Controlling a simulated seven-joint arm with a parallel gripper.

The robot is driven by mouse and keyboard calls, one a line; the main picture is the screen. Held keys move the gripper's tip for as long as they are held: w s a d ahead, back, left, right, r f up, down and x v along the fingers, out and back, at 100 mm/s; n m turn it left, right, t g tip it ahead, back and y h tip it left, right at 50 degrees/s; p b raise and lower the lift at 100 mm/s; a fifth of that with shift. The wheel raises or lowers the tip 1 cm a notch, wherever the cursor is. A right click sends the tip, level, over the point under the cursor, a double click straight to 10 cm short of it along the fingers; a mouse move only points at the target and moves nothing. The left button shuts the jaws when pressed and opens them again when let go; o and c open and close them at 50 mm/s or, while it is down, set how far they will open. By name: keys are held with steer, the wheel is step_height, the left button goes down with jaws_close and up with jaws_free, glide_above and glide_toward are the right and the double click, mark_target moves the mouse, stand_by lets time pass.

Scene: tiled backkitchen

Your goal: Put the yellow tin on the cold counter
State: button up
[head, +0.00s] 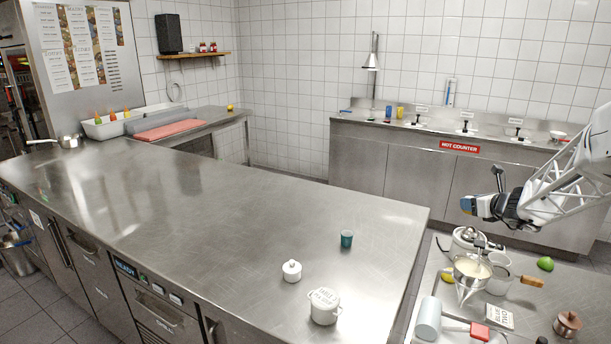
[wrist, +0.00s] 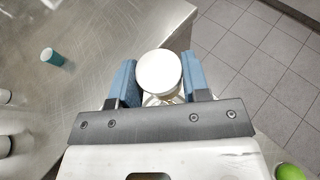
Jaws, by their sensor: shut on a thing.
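A small yellow tin-like thing (head: 400,111) stands on the hot counter (head: 385,160) at the back, beside a blue one (head: 388,112). My gripper (head: 468,205) is in the air at the right of the head view. In the wrist view my gripper (wrist: 158,88) is shut on a white round-topped thing (wrist: 160,70), seen from above; its sides are mostly hidden, and I cannot tell what it is. No sign reading "cold" is legible. The large steel counter (head: 150,215) at the front left has a lit panel reading "READY".
A teal cup (head: 347,239), a small white lidded pot (head: 292,271) and a larger white pot (head: 325,306) stand on the large counter. The large counter's middle is clear.

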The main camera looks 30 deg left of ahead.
steer(key=s+a+n+g+y, duration=0.15)
steer(key=s+a, duration=0.35)
steer(key=a, duration=0.5)
steer(key=s+a+n+g+y, duration=0.1)
steer(key=s+a+n+g, duration=0.2)
steer(key=s+a, duration=0.45)
steer(key=s+a+n+g+y, duration=0.15)
steer(key=s+a, duration=0.25)
steer(key=a, duration=0.7)
steer(key=s+a+n+g+h, duration=0.1)
steer(key=s+a+n+g, duration=0.35)
steer(key=s+a, duration=0.7)
steer(key=s+a+n+g+h, duration=0.1)
steer(key=s+a+n+g, duration=0.55)
steer(key=s, duration=0.85)
steer(key=f+m, duration=0.1)
steer(key=f, duration=0.2)
steer(key=a+f+m+t, duration=0.1)
steer(key=f, duration=0.2)
steer(key=f+m, duration=0.1)
steer(key=f, duration=0.2)
steer(key=shift+w+a+f+t, duration=0.2)
steer(key=shift+w+a+t, duration=0.05)
steer(key=shift+w+t, duration=0.05)
steer(key=shift+f, duration=0.25)
